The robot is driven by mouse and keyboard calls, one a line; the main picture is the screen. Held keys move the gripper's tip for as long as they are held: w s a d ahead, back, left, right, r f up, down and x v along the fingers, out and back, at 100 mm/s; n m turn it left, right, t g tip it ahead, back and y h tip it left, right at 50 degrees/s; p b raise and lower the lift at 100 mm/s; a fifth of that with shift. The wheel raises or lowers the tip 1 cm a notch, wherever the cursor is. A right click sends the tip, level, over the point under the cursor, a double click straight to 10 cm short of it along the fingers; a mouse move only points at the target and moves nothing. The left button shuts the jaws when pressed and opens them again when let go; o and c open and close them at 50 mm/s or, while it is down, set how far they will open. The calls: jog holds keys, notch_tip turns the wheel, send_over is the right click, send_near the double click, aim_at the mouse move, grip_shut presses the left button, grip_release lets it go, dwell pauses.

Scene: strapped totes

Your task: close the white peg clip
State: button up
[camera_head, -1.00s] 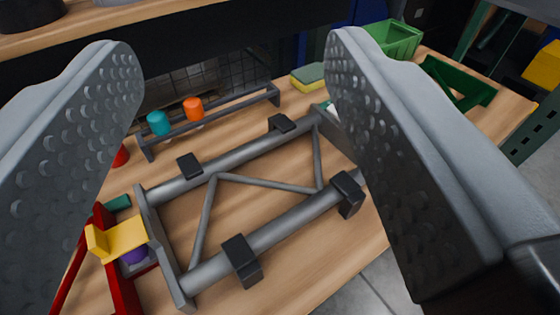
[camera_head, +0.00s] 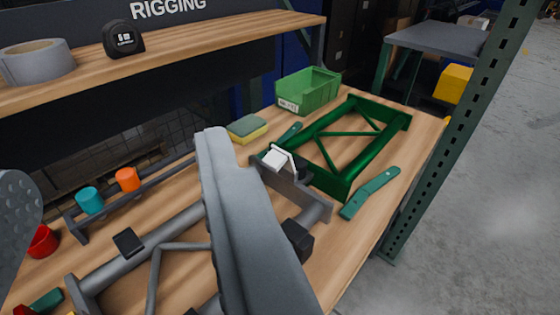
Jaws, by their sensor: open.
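The white peg clip (camera_head: 275,158) sits at the far right end of the grey tubular frame (camera_head: 178,225), at its joint with the green frame (camera_head: 327,180). Its white plate looks tilted, with a thin white edge standing beside it; I cannot tell how far open it is. My gripper (camera_head: 115,160) is open and empty. Its right finger is just left of the clip in the picture and covers part of the grey frame. Its left finger shows only at the left edge.
A teal strip (camera_head: 370,192) lies right of the green frame. A sponge (camera_head: 247,128) and a green bin (camera_head: 308,91) stand behind. A rail carries teal (camera_head: 89,200) and orange (camera_head: 127,179) caps. A green rack post (camera_head: 450,130) stands right.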

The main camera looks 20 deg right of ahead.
jog(key=w+d+n+g+h, duration=0.1)
jog(key=w+d+n+g, duration=0.3)
jog(key=w, duration=0.4)
jog(key=n+g, duration=0.2)
jog(key=g, duration=0.6)
send_near(275, 158)
jog(key=shift+n, duration=0.3)
jog(key=x, duration=0.7)
jog(key=shift+w+f, duration=0.2)
jog(key=shift+f, duration=0.2)
jog(key=c, duration=0.9)
